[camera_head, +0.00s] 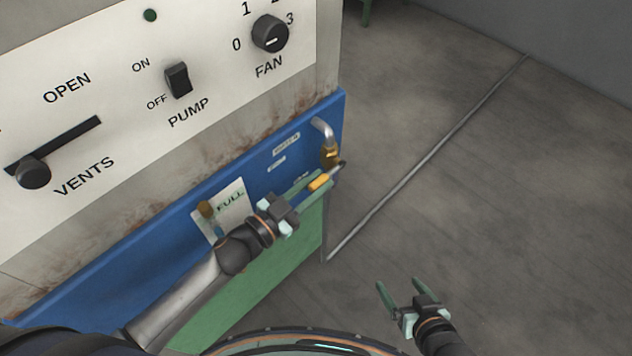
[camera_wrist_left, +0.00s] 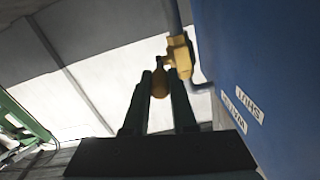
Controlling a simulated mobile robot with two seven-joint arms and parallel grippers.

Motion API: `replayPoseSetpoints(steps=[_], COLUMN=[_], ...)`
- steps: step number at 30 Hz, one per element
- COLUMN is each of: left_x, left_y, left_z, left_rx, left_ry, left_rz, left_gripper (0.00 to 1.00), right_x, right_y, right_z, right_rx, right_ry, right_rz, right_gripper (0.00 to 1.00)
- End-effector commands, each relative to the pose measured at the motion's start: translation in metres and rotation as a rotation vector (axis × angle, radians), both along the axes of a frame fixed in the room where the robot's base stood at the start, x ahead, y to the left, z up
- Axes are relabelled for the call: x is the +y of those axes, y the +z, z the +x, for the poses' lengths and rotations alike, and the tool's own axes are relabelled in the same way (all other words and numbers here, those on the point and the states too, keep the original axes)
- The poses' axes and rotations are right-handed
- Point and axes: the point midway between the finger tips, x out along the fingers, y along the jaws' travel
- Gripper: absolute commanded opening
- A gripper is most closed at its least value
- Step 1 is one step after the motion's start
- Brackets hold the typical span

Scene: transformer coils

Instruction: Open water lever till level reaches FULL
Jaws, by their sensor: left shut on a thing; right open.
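The yellow water lever (camera_head: 319,182) sits on a brass valve (camera_head: 329,154) below a bent grey pipe, at the right end of the blue panel. My left gripper (camera_head: 322,181) is shut on the lever. In the left wrist view the yellow lever (camera_wrist_left: 159,84) lies between the two fingertips, just below the valve body (camera_wrist_left: 180,54). A white plate marked FULL (camera_head: 228,201) is on the blue panel left of the valve, with a brass fitting at its left. My left arm hides its lower part, and I cannot read the water level. My right gripper (camera_head: 401,294) is open and empty above the floor.
The control panel above has a vents slider (camera_head: 33,173), a pump switch (camera_head: 179,80) and a fan knob (camera_head: 270,34). White labels (camera_head: 286,144) are near the valve. The grey floor (camera_head: 450,200) to the right is clear.

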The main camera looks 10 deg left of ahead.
Motion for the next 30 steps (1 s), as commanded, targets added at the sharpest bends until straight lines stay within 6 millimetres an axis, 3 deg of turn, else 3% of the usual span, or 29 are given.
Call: replayPoseSetpoints(steps=[30], left_x=[-0.0003], left_y=[-0.0022], left_z=[-0.0007], left_rx=[-0.003], left_ry=[-0.001], left_rz=[-0.003], left_gripper=[0.00], right_x=[0.0000], right_y=[-0.0060], right_z=[-0.0043], right_rx=[0.011], right_ry=[0.001], right_rz=[-0.002], right_gripper=[0.87])
